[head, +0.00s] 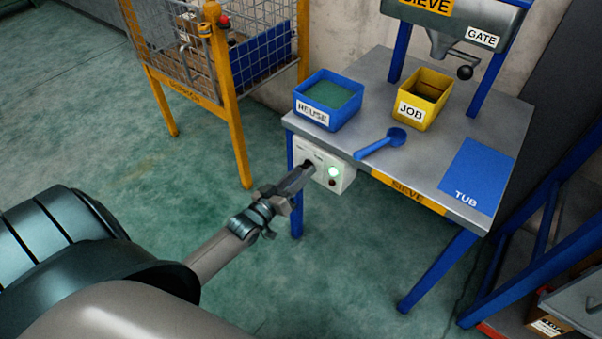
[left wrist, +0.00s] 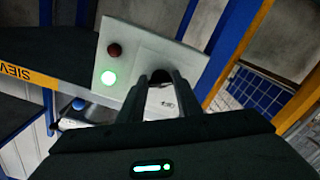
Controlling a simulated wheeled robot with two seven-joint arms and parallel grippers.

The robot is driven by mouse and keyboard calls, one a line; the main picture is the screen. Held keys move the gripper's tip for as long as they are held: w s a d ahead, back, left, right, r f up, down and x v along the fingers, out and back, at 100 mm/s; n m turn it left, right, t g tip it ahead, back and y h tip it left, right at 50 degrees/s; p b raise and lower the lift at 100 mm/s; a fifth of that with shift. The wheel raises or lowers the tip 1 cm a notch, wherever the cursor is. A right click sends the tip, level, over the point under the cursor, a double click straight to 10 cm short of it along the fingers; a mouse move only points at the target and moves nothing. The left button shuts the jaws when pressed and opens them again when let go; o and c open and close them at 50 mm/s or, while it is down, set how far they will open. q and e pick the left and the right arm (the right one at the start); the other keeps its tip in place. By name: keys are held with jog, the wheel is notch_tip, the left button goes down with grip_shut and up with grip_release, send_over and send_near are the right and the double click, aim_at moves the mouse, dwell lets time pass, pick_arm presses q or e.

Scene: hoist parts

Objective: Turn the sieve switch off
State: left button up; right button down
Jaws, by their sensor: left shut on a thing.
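The sieve switch box (head: 341,178) is a pale box on the front left corner of the sieve table. Its green lamp (head: 333,172) is lit, and the dark red lamp (head: 332,183) beside it is unlit. In the left wrist view the box (left wrist: 145,45) shows the lit green lamp (left wrist: 108,78) and the dark red one (left wrist: 114,50). My left gripper (head: 308,168) is at the box face, shut on the dark switch knob (left wrist: 161,72). The fingers hide most of the knob, so its angle cannot be read. My right gripper is not in view.
The grey sieve table (head: 420,150) carries a blue REUSE bin (head: 328,112), a yellow JOB bin (head: 410,112), a blue scoop (head: 380,143) and a blue TUB mat (head: 478,178). A yellow mesh cage (head: 232,100) stands at the left. Green floor is open between.

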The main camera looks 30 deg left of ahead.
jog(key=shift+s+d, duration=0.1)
pick_arm(q)
jog(key=shift+a+m+p, duration=0.15)
jog(key=shift+m+p, duration=1.1)
jog(key=shift+m, duration=2.7)
jog(key=shift+a+m+p, duration=0.15)
jog(key=shift+m+p, duration=1.05)
jog(key=shift+m, duration=2.75)
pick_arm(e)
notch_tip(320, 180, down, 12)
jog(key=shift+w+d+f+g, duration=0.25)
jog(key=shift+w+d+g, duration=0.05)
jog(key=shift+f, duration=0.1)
pick_arm(q)
jog(key=o, duration=1)
jog(key=shift+o, duration=0.2)
jog(key=s+a, duration=0.1)
jog(key=s, duration=1.6)
jog(key=shift+s+a+b, duration=0.15)
jog(key=shift+a+b, duration=0.05)
jog(key=shift+b, duration=0.2)
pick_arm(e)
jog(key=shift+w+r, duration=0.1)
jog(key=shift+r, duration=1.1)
